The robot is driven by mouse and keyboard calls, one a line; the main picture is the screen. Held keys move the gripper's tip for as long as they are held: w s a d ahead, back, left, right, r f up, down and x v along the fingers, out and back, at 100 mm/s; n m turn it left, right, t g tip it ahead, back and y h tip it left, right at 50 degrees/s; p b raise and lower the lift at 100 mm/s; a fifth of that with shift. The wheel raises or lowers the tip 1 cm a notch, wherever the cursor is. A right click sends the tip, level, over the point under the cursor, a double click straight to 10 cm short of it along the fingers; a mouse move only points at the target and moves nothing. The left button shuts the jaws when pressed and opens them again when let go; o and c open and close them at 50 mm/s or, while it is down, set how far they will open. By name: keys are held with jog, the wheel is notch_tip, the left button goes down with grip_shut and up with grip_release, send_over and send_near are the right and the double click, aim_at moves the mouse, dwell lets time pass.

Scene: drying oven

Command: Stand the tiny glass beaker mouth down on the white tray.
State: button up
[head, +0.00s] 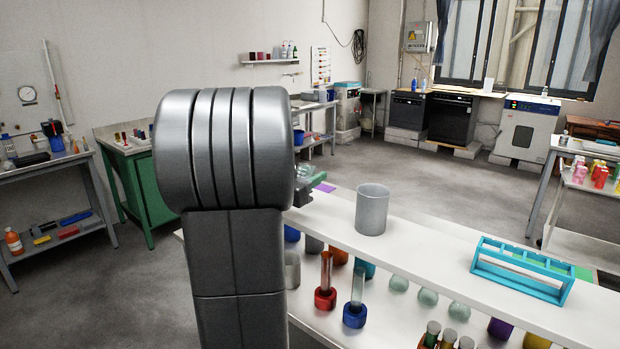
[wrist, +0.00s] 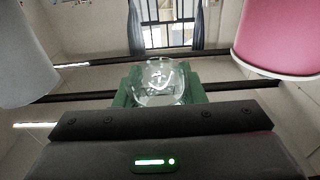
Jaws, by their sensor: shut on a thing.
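My gripper (head: 316,177) shows just right of my arm in the head view, over the far left part of the white shelf. Its green fingers (wrist: 160,92) are shut on the tiny glass beaker (wrist: 160,76) in the wrist view. The beaker is clear and see-through, and I cannot tell for sure which way its mouth points. A bit of the glass (head: 309,168) also shows beside my arm in the head view. I cannot make out the white tray in either view; my arm hides part of the shelf.
A grey cup (head: 372,210) and a turquoise tube rack (head: 522,270) stand on the white shelf top (head: 430,250). Tubes in coloured bases and round glassware stand on the level below. In the wrist view, a grey vessel (wrist: 22,60) is at left and a pink one (wrist: 278,40) at right.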

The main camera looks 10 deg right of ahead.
aim_at(308, 210)
jog(key=shift+a+f+b, duration=0.1)
jog(key=shift+f+b, duration=0.15)
jog(key=shift+b, duration=0.75)
notch_tip(308, 210, down, 5)
jog(key=b, duration=0.8)
jog(key=shift+r, duration=0.1)
jog(key=shift+b, duration=0.6)
jog(key=shift+b, duration=0.45)
jog(key=shift+f+b, duration=0.45)
jog(key=shift+b, duration=0.4)
jog(key=o, duration=1.1)
jog(key=shift+o, duration=0.2)
jog(key=shift+s+a, duration=0.1)
jog(key=b+v, duration=0.1)
jog(key=v, duration=1.2)
jog(key=shift+s+a+b, duration=0.2)
jog(key=shift+a+b, duration=0.05)
jog(key=shift+b, duration=0.15)
